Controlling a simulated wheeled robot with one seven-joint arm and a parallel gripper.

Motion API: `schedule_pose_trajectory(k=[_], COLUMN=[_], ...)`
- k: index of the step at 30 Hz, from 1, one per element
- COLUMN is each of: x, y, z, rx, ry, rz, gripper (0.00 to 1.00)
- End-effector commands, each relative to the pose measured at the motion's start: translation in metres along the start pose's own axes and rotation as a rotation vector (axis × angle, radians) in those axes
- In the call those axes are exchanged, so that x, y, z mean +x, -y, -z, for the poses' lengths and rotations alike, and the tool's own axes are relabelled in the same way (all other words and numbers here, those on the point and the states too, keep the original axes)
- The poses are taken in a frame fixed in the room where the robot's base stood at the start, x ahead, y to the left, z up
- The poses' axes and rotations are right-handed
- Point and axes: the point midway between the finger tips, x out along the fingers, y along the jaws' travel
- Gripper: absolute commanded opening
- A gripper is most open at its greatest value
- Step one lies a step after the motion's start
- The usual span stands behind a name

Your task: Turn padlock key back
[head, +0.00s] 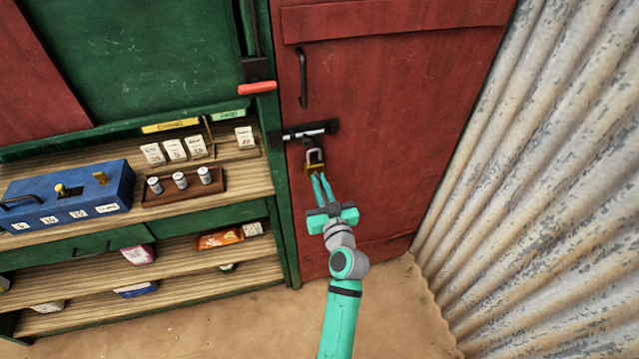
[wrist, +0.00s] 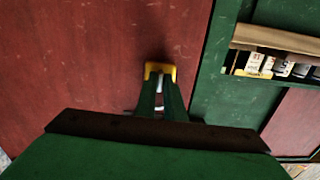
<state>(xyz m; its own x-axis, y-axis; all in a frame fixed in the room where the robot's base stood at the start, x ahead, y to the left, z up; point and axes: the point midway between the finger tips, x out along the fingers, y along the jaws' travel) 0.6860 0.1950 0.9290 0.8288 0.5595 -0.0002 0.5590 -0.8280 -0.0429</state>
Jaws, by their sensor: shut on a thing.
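A brass padlock (head: 313,168) with a grey shackle hangs from the dark hasp and bolt (head: 308,132) on the red door (head: 400,110). My gripper (head: 319,178) reaches up to the padlock's underside, with its fingers close together. In the wrist view the padlock's yellow body (wrist: 160,67) shows just beyond the fingertips of my gripper (wrist: 160,88). A small pale piece, which looks like the key, is between the fingers. The fingers hide most of it, and its turn angle cannot be told.
A black door handle (head: 303,78) is above the bolt. A lever with a red grip (head: 257,88) is on the green post. Left are shelves with a blue box (head: 68,196) and a brown tray (head: 215,186) of small cylinders. A corrugated wall (head: 520,170) stands at right.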

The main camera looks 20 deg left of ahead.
Motion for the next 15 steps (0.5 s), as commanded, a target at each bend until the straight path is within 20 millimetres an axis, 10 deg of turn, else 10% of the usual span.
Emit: schedule_pose_trajectory(k=[15], x=[0.0002], y=[0.0003], z=[0.0007], rx=[-0.060], ry=[-0.001], rz=[0.001], gripper=[0.00])
